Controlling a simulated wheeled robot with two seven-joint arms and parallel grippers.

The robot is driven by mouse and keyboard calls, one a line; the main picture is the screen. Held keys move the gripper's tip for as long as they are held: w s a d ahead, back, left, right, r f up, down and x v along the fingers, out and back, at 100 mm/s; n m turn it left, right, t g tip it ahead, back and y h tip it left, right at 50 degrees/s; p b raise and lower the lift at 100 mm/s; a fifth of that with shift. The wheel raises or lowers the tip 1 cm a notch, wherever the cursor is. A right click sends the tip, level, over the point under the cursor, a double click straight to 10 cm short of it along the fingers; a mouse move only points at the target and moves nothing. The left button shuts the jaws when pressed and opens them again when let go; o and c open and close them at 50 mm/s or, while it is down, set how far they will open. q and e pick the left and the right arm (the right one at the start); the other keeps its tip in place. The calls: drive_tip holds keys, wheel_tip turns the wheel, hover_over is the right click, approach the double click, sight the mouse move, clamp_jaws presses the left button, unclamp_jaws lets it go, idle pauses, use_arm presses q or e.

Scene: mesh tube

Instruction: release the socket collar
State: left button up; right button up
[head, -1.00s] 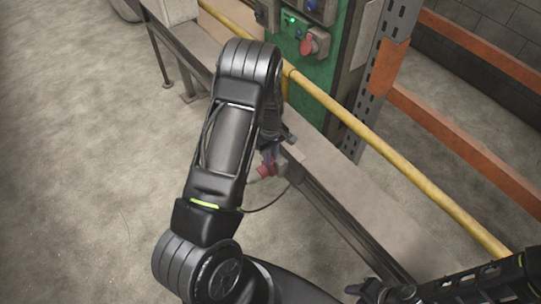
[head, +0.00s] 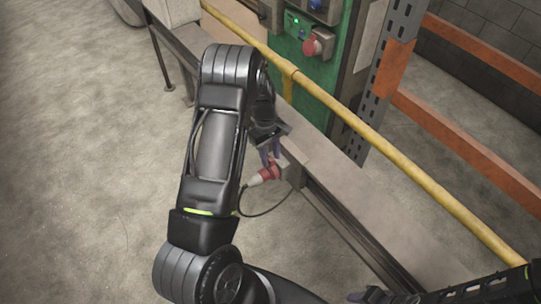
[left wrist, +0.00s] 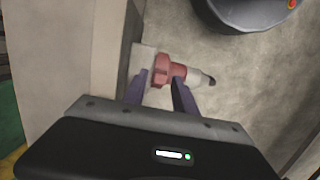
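A red socket (left wrist: 161,70) with a ring-shaped collar joins a grey box (left wrist: 143,62) in the left wrist view. A red and pale grey plug (left wrist: 198,77) with a dark tail end extends to its right. In the head view the red connector (head: 268,173) sits low on the side of the beam, its cable curving below. My left gripper (left wrist: 158,84) has its two purple fingers apart, with the red connector just beyond the tips; contact is unclear. My left gripper (head: 270,152) is just above the connector in the head view. My right gripper (head: 383,296) is partly in view at the bottom.
A beam (head: 375,215) runs diagonally beside a yellow rail (head: 400,178). A green panel (head: 310,75) with a red socket stands behind it, next to an orange and grey rack (head: 390,65). The concrete floor (head: 90,150) at left is clear.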

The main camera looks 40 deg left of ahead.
use_arm(q)
drive_tip(key=shift+o, duration=0.4)
wheel_tip(320, 180, up, 8)
drive_tip(key=a+b, duration=0.1)
drive_tip(key=shift+w+f, duration=0.15)
idle(0.5)
